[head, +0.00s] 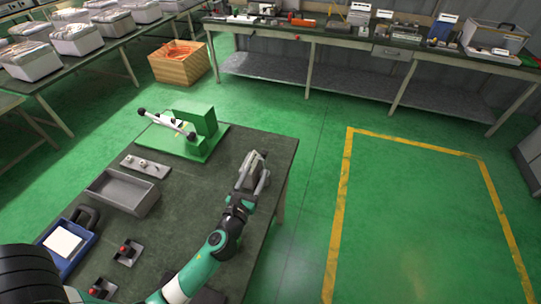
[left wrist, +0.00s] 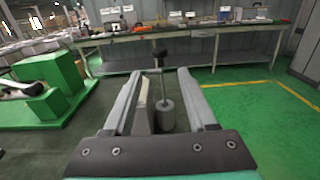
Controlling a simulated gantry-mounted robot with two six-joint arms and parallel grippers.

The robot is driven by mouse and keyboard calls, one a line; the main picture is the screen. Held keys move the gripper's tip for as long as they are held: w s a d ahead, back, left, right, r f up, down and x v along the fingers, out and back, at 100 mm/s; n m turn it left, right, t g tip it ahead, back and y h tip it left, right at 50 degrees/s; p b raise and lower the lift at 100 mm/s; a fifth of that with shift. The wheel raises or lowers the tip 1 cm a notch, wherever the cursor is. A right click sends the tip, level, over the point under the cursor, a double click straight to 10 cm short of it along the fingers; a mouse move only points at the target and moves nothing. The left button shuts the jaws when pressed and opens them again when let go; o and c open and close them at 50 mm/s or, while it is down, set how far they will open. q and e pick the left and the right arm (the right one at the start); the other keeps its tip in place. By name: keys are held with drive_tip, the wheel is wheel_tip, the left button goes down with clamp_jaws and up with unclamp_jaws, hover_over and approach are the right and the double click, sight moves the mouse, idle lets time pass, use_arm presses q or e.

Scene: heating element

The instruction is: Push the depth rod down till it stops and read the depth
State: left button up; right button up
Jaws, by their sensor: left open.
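My left gripper (head: 257,167) is open over the right part of the dark table in the head view. In the left wrist view, an upright thin rod (left wrist: 162,82) with a black knob (left wrist: 159,54) rises from a grey cylinder (left wrist: 166,114). A pale upright block (left wrist: 145,106) stands beside the cylinder. The rod and block show between the open fingers (left wrist: 158,74). I cannot tell whether the fingers touch either. A white tube with black ends (head: 168,122) lies tilted at the green fixture (head: 197,143). My right gripper is not in view.
On the table (head: 190,205) are a grey tray (head: 132,208), a pale plate with small studs (head: 146,166), a blue box (head: 62,241) and two small red-knobbed boxes. A wooden crate (head: 180,68) stands on the floor beyond. The table's right edge is close to my gripper.

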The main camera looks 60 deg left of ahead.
use_arm(q)
drive_tip(key=b+x, duration=0.1)
drive_tip(key=x, duration=1)
drive_tip(key=shift+w+a, duration=0.2)
drive_tip(key=shift+w, duration=0.1)
drive_tip(key=shift+r, duration=0.1)
clamp_jaws()
drive_tip(key=shift+b, duration=0.3)
idle(0.5)
